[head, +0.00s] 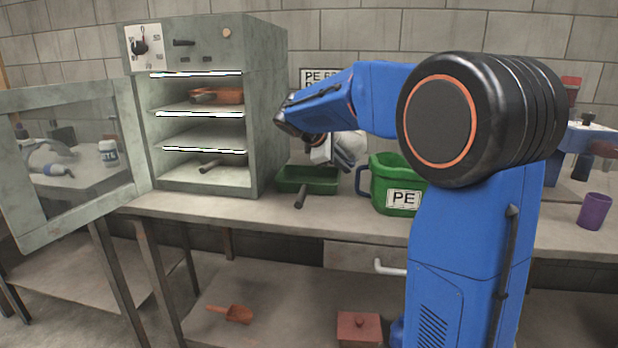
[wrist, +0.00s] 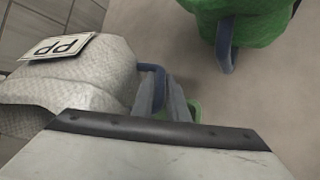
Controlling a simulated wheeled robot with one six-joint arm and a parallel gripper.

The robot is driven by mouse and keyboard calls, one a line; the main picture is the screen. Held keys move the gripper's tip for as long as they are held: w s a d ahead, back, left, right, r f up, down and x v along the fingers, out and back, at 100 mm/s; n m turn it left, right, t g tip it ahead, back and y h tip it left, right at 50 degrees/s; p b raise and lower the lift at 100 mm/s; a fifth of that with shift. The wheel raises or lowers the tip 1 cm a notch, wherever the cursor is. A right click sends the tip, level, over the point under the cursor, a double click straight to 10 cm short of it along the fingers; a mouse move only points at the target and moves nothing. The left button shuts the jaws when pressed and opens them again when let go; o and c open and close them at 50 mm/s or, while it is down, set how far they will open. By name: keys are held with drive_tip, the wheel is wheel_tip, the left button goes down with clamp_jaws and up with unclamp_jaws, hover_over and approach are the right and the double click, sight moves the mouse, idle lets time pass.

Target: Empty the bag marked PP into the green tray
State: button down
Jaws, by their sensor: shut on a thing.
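The pale bag marked PP (wrist: 85,75) fills the left of the wrist view, its label upside down there. My gripper (wrist: 172,98) is shut on its blue handle (wrist: 152,72). In the head view the bag (head: 347,149) hangs partly hidden behind my gripper (head: 318,140), above the bench. The green tray (head: 322,185) sits on the bench below and left of the bag, with a dark handle at its front. A sliver of green (wrist: 194,109) shows beyond my fingers in the wrist view. The bag's opening and contents are not clear.
A green bag marked PE (head: 385,171) with a blue handle stands right of the tray. The open oven (head: 272,110) stands left, its glass door (head: 135,165) swung out. A purple cup (head: 593,212) is at the right. Free bench lies in front of the tray.

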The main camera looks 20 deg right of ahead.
drive_tip(key=shift+d+f+h+p, duration=0.2)
drive_tip(key=shift+f+h+p, duration=0.4)
drive_tip(key=shift+h, duration=0.3)
drive_tip(key=shift+a+r+h+p, duration=0.2)
drive_tip(key=shift+a+h+p, duration=0.15)
drive_tip(key=shift+h, duration=0.45)
drive_tip(key=shift+f+t+h+p, duration=0.2)
drive_tip(key=shift+t+h+p, duration=0.15)
drive_tip(key=shift+h, duration=0.55)
drive_tip(key=shift+r+t+h+p, duration=0.35)
drive_tip(key=shift+r+h, duration=0.05)
drive_tip(key=shift+h, duration=0.3)
drive_tip(key=shift+a+r+m+t+h+p, duration=0.15)
drive_tip(key=shift+r+m+t+h+p, duration=0.15)
drive_tip(key=shift+r+h+p, duration=0.3)
drive_tip(key=shift+f+h, duration=0.1)
drive_tip(key=shift+h, duration=0.2)
drive_tip(key=shift+f+p, duration=0.2)
drive_tip(key=shift+p, duration=0.9)
